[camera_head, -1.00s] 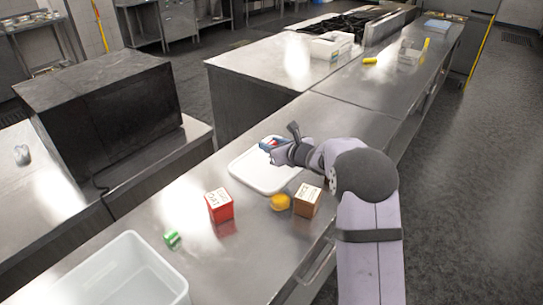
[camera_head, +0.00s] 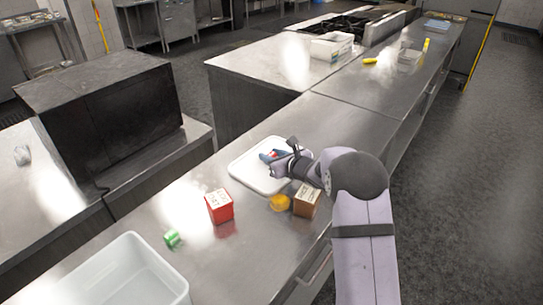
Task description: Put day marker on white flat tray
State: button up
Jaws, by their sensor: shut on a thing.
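The white flat tray (camera_head: 250,179) lies on the steel counter in the middle of the view. My gripper (camera_head: 279,160) is over the tray's right part, shut on a small blue thing with red and white on it, apparently the day marker (camera_head: 266,157). The marker is low over the tray; I cannot tell whether it touches the surface. My gripper and wrist hide part of the marker and the tray's right side.
Counter left of the tray is free.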

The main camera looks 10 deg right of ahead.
aim_at(276, 155)
jog(key=shift+f, duration=0.15)
jog(key=o, duration=1)
jog(key=shift+r, duration=0.3)
jog(key=shift+s+d, duration=0.1)
jog(key=shift+s, duration=0.15)
jog(key=shift+s+d+r+b, duration=0.2)
jog(key=shift+s+d+r, duration=0.05)
jog(key=shift+s+r, duration=0.3)
jog(key=shift+s+d+r+b, duration=0.2)
jog(key=shift+s+r, duration=0.25)
jog(key=shift+s, duration=0.05)
jog(key=shift+r, duration=3)
